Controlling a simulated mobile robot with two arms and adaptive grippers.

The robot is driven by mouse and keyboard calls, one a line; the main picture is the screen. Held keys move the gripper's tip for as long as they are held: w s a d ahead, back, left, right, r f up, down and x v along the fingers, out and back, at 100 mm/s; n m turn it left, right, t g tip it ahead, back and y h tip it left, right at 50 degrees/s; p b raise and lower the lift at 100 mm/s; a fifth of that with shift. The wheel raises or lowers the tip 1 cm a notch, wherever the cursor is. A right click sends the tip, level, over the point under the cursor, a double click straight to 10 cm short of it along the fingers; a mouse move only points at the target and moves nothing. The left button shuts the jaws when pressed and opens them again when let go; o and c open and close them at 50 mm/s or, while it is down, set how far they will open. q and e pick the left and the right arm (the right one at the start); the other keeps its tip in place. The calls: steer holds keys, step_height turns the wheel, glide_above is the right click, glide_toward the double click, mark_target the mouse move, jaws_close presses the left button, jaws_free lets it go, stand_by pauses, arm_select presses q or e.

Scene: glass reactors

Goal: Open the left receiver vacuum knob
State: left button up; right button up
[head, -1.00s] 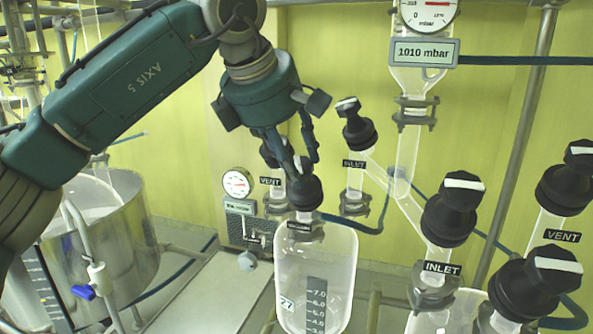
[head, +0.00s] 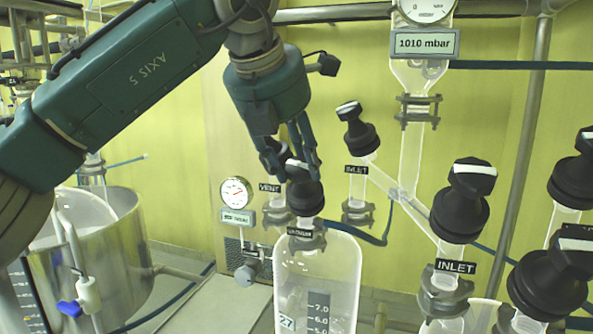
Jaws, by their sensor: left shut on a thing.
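The left receiver (head: 340,270) is a clear glass vessel with a dark scale, low in the middle of the head view. A black knob (head: 305,194) with a white mark on top sits on its neck, above a small label that seems to read VACUUM (head: 299,233). My left gripper (head: 294,168) comes down from above and is shut on this vacuum knob, one finger on each side of its top. The fingers partly hide the knob's top. My right gripper is not in view.
A black VENT knob stands close behind the left finger, above its VENT label (head: 269,187). An INLET knob (head: 357,130) is just right of the gripper. More black knobs (head: 460,200) crowd the right side. A steel pot (head: 100,255) stands at left.

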arm_select(q)
steer(key=n, duration=0.1)
steer(key=n+b, duration=0.1)
steer(key=n, duration=0.1)
steer(key=shift+s+d+f+n+y+b, duration=0.1)
steer(key=shift+f+n+y+b, duration=0.2)
steer(key=shift+n, duration=0.1)
steer(key=n+b, duration=0.1)
steer(key=n, duration=0.3)
steer(key=shift+n, duration=0.4)
steer(key=n+y+b, duration=0.1)
steer(key=n, duration=0.2)
steer(key=shift+d+r+n, duration=0.1)
steer(key=shift+d+n, duration=0.05)
steer(key=shift+n, duration=0.15)
steer(key=n, duration=0.3)
steer(key=shift+n, duration=0.4)
steer(key=n, duration=0.4)
steer(key=shift+d+r+n+y, duration=0.1)
steer(key=shift+n+y, duration=0.2)
steer(key=n+g, duration=0.1)
steer(key=n, duration=0.3)
steer(key=shift+r+n, duration=0.1)
steer(key=shift+n, duration=0.2)
steer(key=n, duration=0.5)
steer(key=shift+r+g+p, duration=0.15)
steer(key=shift+g+p, duration=0.15)
steer(key=shift+p, duration=0.05)
steer(key=shift+w+n, duration=0.25)
steer(key=shift+n, duration=1.25)
